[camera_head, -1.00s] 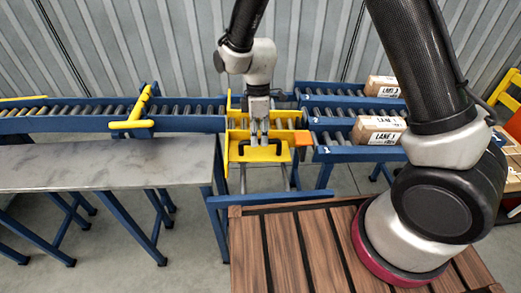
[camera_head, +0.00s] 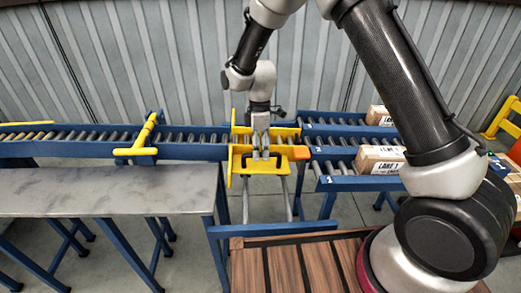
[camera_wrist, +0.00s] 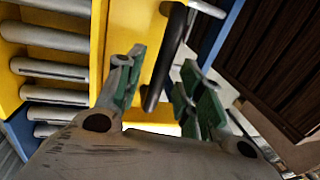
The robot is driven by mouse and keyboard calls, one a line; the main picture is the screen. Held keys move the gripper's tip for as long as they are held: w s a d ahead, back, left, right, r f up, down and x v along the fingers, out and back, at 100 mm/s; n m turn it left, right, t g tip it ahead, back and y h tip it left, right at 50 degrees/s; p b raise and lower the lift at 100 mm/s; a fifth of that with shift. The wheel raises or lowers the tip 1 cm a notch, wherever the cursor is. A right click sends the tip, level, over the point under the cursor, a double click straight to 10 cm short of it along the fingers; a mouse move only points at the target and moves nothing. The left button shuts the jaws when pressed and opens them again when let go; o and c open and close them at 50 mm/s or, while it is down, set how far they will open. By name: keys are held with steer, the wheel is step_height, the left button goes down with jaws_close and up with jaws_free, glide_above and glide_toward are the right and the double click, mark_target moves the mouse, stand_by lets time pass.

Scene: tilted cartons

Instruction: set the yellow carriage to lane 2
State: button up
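The carriage's rollers sit towards lane 2; exact alignment cannot be told. My gripper (camera_head: 262,155) is down at the handle. In the wrist view its green-padded fingers (camera_wrist: 160,90) are apart, with the handle between them and gaps showing on both sides.
The left conveyor (camera_head: 90,152) has a yellow bar (camera_head: 145,137) across it. A grey table (camera_head: 100,190) stands at left and a brown slatted deck (camera_head: 310,262) in front.

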step_height(320, 180, up, 12)
steer(key=w, duration=0.2)
steer(key=shift+w, duration=0.15)
steer(key=shift+f, duration=0.1)
steer(key=s+d+r+m+t, duration=0.2)
steer(key=s+d+r+m, duration=0.4)
steer(key=s+d, duration=0.3)
steer(key=s+d+r+m+t, duration=0.2)
steer(key=s+d+r+m, duration=0.3)
steer(key=s+d, duration=0.4)
steer(key=s+d+r+m+t, duration=0.2)
steer(key=s+d+r+m, duration=0.4)
steer(key=s+d, duration=0.3)
steer(key=d, duration=0.3)
steer(key=shift+d+r+m+t, duration=0.2)
steer(key=shift+r+m+t, duration=0.1)
steer(key=shift+r, duration=0.05)
